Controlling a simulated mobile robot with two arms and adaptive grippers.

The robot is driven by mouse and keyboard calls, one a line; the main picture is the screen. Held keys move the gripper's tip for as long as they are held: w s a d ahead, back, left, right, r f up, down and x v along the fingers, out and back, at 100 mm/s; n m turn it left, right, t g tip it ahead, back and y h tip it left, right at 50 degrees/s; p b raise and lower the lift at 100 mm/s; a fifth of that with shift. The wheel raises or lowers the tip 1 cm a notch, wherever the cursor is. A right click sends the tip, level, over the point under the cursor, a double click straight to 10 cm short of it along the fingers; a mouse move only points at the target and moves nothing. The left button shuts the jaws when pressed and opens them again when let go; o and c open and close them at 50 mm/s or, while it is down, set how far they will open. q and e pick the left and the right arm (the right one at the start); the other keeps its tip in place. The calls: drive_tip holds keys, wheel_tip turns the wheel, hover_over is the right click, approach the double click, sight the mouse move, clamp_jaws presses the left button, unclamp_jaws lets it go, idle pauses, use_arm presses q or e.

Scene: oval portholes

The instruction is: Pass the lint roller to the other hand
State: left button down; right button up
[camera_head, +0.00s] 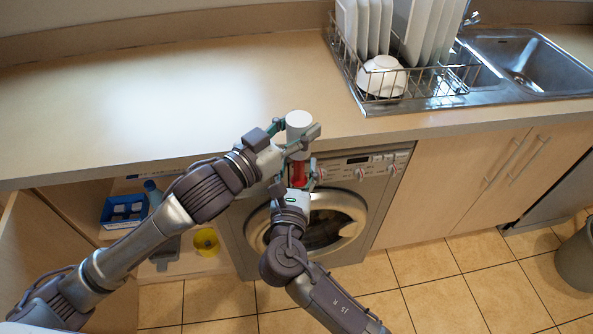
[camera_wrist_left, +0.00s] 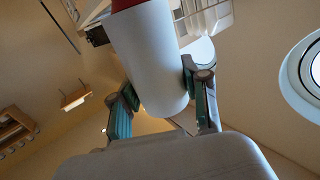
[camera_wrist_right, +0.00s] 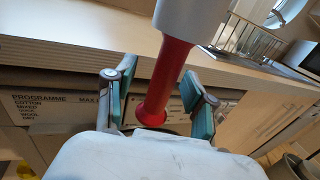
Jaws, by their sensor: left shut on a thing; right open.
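The lint roller has a white roll (camera_head: 298,121) and a red handle (camera_head: 298,172), held upright with the handle down, in front of the counter edge. My left gripper (camera_head: 291,142) is shut on the white roll; the left wrist view shows the roll (camera_wrist_left: 152,60) between its two fingers. My right gripper (camera_head: 300,183) is below it, open, around the red handle. In the right wrist view the handle (camera_wrist_right: 165,78) stands between the spread fingers, with gaps on both sides.
The washing machine (camera_head: 350,210) is behind and below my grippers, under the counter (camera_head: 180,95). A dish rack (camera_head: 352,75) with plates and a bowl stands beside the sink (camera_head: 535,62). An open cupboard at the left holds a blue box (camera_head: 124,211) and yellow tape (camera_head: 206,241).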

clamp_jaws()
use_arm(q)
drive_tip(key=shift+c, duration=2.4)
unclamp_jaws()
